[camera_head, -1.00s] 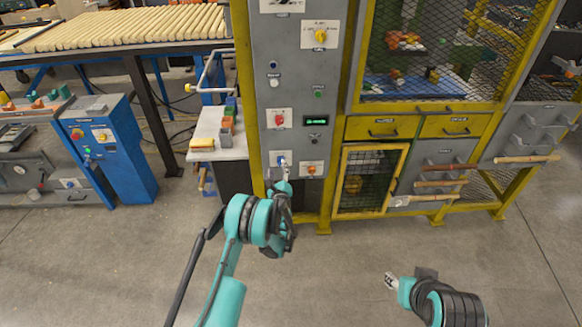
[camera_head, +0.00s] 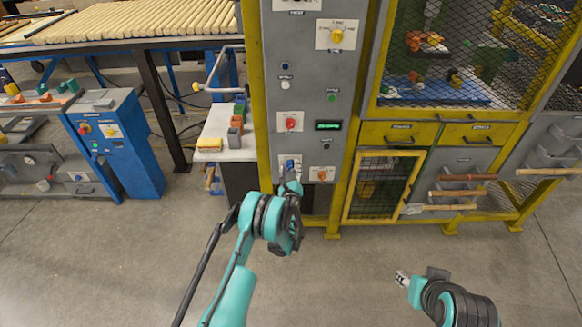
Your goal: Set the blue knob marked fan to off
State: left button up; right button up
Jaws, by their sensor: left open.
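The blue knob (camera_head: 290,163) sits on a white plate low on the grey control panel (camera_head: 312,110), left of an orange knob (camera_head: 322,175). Its label is too small to read. My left gripper (camera_head: 291,178) is open just below and in front of the blue knob. The fingertips overlap the lower part of its plate, and I cannot tell whether they touch it. My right gripper (camera_head: 401,279) is low at the right, over the floor and away from the panel. Its jaw state is not clear.
A red knob (camera_head: 290,122), a yellow knob (camera_head: 337,36) and a green display (camera_head: 328,125) are higher on the panel. A yellow mesh door (camera_head: 379,188) stands to the right. A small white table (camera_head: 222,150) with blocks is left. The floor in front is clear.

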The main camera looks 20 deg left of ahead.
pick_arm(q)
jog(key=shift+s, duration=0.1)
jog(key=shift+c, duration=0.3)
jog(key=c, duration=1.1)
jog(key=shift+n, duration=0.3)
jog(key=n, duration=1.1)
jog(key=shift+n, duration=0.3)
